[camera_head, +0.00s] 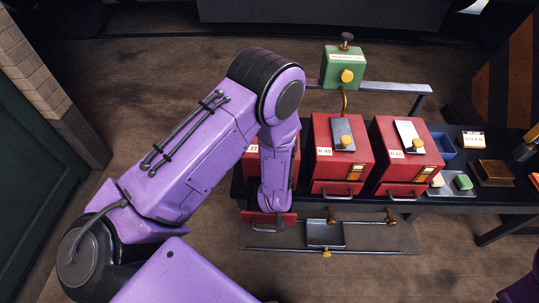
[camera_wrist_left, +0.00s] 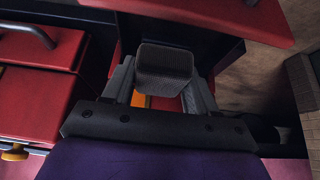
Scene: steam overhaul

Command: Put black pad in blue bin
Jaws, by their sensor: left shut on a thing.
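My left gripper (camera_wrist_left: 160,92) is shut on the black pad (camera_wrist_left: 165,68), a dark ribbed block between its two fingers in the left wrist view. It is over or in a dark, red-walled opening of a red cabinet. In the head view my left arm reaches down to the left-hand red cabinet (camera_head: 252,160), and its drawer (camera_head: 262,217) shows at the bottom. The gripper and pad are hidden behind the arm there. A blue bin (camera_head: 441,147) stands on the bench behind and right of the right-hand red cabinet, partly hidden by it. My right gripper is out of view.
Two more red cabinets (camera_head: 338,155) with handled drawers stand in a row on the black bench. A green box (camera_head: 343,68) with brass knob rises behind them. A grey tray (camera_head: 450,186) holds a green block. A brass-fitted rail (camera_head: 360,222) runs in front.

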